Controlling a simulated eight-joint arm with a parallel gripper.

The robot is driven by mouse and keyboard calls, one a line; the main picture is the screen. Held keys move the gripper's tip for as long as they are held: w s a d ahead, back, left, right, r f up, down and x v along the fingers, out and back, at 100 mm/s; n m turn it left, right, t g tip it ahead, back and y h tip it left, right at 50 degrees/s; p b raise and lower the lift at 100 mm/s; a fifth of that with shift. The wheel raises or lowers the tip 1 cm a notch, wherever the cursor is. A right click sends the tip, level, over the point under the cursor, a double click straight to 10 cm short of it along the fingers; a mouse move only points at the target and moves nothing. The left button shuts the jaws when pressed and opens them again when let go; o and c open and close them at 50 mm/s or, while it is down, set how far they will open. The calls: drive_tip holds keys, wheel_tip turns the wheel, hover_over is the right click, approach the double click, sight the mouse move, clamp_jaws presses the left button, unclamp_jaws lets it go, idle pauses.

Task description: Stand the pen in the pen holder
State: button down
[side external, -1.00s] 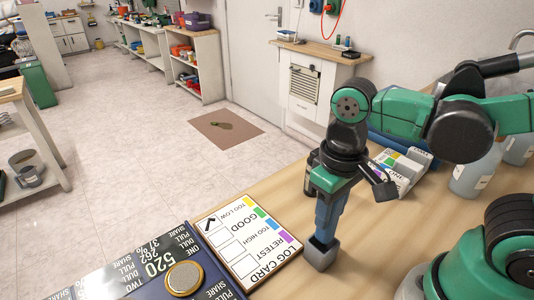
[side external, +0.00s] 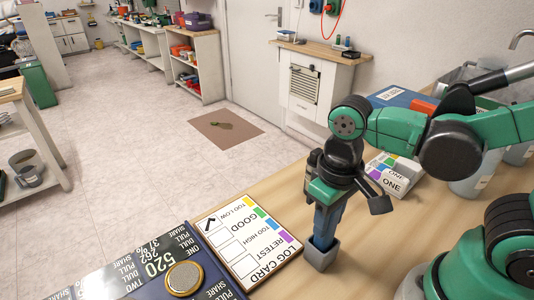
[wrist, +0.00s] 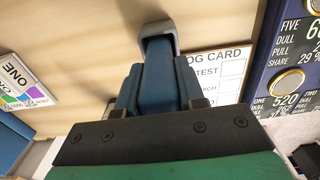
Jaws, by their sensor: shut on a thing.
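The pen holder (side external: 320,258) is a small grey square cup standing on the wooden bench, right of the log card.
The log card (side external: 246,240) and a dark blue board (side external: 150,275) with a round metal disc (side external: 184,279) lie left of the holder. A white block with coloured marks (side external: 390,173) and a grey container (side external: 468,185) stand to the right.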

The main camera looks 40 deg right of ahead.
drive_tip(key=shift+f, duration=0.3)
unclamp_jaws()
idle(0.6)
drive_tip(key=shift+r, duration=4.5)
drive_tip(key=w+d+f+t, duration=0.3)
drive_tip(key=w+d+t, duration=0.2)
drive_tip(key=w+t, duration=0.1)
drive_tip(key=shift+d+t, duration=0.2)
drive_tip(key=shift+t, duration=0.3)
